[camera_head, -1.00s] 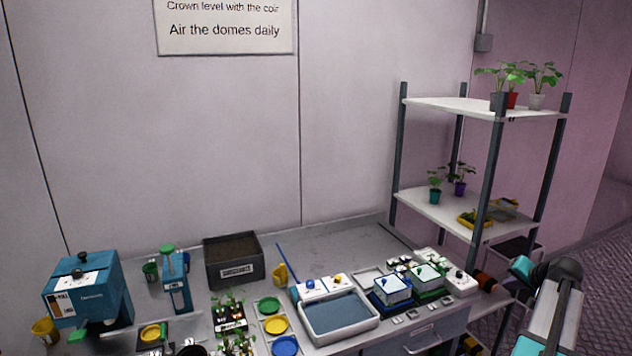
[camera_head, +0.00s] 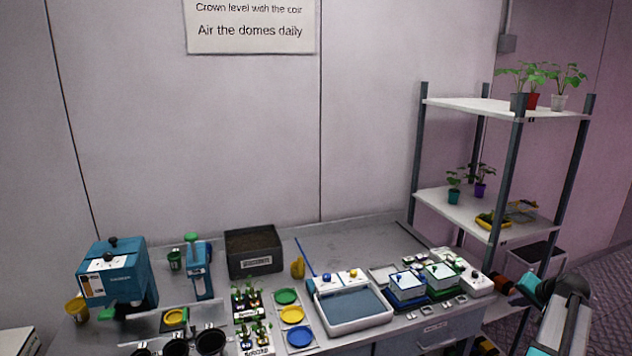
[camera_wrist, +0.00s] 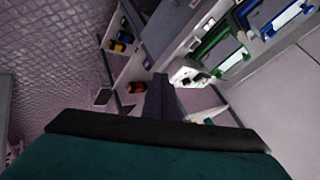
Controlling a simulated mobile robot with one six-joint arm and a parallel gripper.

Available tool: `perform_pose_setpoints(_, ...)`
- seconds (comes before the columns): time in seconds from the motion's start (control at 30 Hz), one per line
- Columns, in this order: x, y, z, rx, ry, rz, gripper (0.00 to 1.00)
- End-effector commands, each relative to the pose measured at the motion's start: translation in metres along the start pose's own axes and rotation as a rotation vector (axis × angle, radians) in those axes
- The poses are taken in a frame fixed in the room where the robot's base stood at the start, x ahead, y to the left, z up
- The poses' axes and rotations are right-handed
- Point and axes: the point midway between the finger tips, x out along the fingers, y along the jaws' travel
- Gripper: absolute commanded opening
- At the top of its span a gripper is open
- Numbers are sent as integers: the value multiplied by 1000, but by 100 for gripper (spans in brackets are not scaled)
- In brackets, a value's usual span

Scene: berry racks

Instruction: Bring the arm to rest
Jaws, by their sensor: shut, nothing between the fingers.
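My arm (camera_head: 565,318) shows at the lower right of the head view, beside the right end of the bench and in front of the shelf rack. It is folded, with teal and dark grey parts. My gripper (camera_wrist: 162,82) shows in the wrist view as a dark grey pair of fingers pressed together, with nothing between them. It points toward the bench and rack side and touches nothing that I can see. In the head view I cannot make out the fingertips.
The metal bench (camera_head: 365,240) holds a blue machine (camera_head: 118,272), a dark coir box (camera_head: 254,250), a white-rimmed tray (camera_head: 352,322) and domed trays (camera_head: 407,285). The shelf rack (camera_head: 513,170) carries potted plants. Patterned floor (camera_head: 600,278) lies open at the far right.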

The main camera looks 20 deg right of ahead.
Motion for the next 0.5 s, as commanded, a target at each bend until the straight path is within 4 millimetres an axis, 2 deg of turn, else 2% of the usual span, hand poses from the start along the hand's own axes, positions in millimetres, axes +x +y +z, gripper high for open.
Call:
perform_pose_setpoints(0.27,49,-21,67,-46,-102,8,0)
perform_pose_setpoints(0.5,105,-46,168,-121,-249,27,0)
